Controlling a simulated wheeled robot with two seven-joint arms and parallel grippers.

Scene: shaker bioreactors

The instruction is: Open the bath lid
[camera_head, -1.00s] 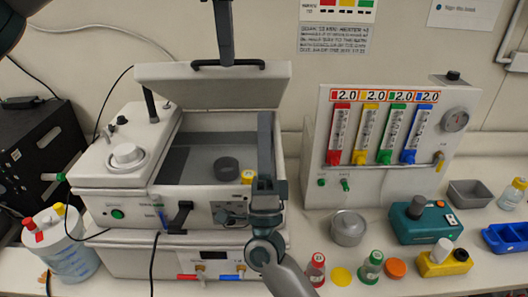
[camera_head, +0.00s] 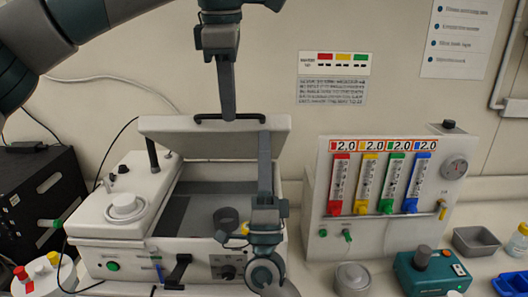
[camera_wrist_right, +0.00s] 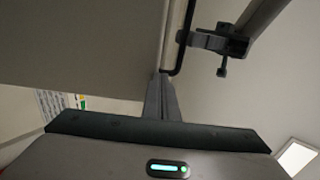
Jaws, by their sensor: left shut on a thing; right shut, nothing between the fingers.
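The bath lid (camera_head: 215,137) is a pale flat panel, raised and tilted up at the back of the white bath (camera_head: 140,216). Its dark bar handle (camera_head: 262,119) runs along the top edge. My left gripper (camera_head: 229,116) comes down from above and is shut on this handle. My right gripper (camera_head: 264,136) points up in front of the lid, shut and empty, its tips near the lid's right part. In the right wrist view the shut fingers (camera_wrist_right: 161,78) are beside the lid (camera_wrist_right: 85,45); I cannot tell whether they touch it. The handle (camera_wrist_right: 188,30) shows there too.
Inside the bath a dark ring (camera_head: 226,217) and a yellow-capped item are visible. A flow-meter panel (camera_head: 383,185) stands right of the bath. A dark box (camera_head: 45,200) stands at the left. A metal pot and teal device (camera_head: 430,272) stand front right.

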